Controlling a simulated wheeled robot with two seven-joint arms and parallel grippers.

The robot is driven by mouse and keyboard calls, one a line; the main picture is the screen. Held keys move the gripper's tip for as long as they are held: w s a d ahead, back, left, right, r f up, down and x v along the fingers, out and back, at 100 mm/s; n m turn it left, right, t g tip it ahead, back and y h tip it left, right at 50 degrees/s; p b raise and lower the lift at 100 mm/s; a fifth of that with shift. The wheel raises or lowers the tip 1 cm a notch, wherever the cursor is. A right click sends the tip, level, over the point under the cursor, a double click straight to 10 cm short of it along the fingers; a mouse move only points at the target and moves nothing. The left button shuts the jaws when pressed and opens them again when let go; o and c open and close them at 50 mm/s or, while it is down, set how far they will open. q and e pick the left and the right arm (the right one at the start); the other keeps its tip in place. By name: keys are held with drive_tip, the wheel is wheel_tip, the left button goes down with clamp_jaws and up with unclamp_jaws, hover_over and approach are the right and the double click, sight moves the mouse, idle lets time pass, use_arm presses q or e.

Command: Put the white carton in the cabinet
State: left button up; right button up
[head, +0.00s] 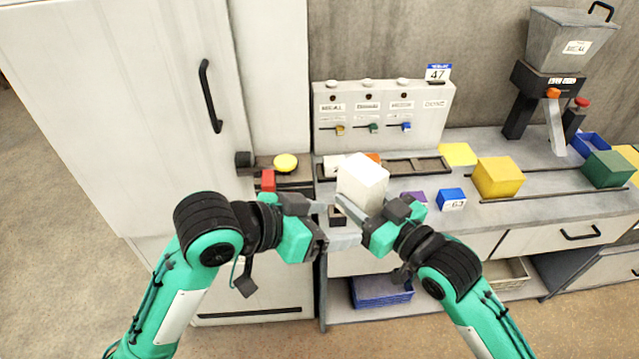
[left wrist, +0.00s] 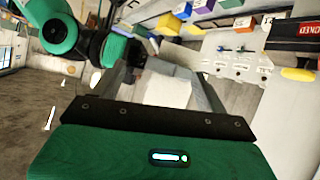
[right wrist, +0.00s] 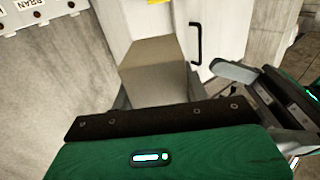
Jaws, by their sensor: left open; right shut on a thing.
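The white carton (head: 362,181) is held up in front of the counter, tilted, in my right gripper (head: 358,208), which is shut on it. The carton also shows in the left wrist view (left wrist: 168,91) and, shaded tan, in the right wrist view (right wrist: 152,68). My left gripper (head: 340,223) is open, just below and left of the carton, its fingers pointing towards it; I cannot tell whether they touch it. The tall white cabinet (head: 110,100) stands at the left, with a black handle (head: 210,95). Its door looks closed, so its inside is hidden.
The counter holds a dispenser panel (head: 380,112), a yellow block (head: 497,177), a blue block (head: 452,197), a green block (head: 606,169) and a grey hopper machine (head: 560,45). A red block (head: 268,180) and yellow disc (head: 286,162) lie near the cabinet. Blue trays (head: 381,290) sit below.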

sight(371, 173)
drive_tip(key=shift+w, duration=0.15)
use_arm(q)
wheel_tip(371, 173, up, 6)
drive_tip(key=w+r+t, duration=0.1)
drive_tip(key=w+t, duration=0.1)
drive_tip(key=t, duration=0.1)
drive_tip(key=x, duration=1.1)
drive_tip(key=shift+a+f, duration=0.15)
drive_tip(key=shift+f, duration=0.2)
drive_tip(key=shift+s, duration=0.1)
drive_tip(key=c, duration=0.9)
drive_tip(key=shift+c, duration=0.5)
use_arm(e)
drive_tip(key=o, duration=1.3)
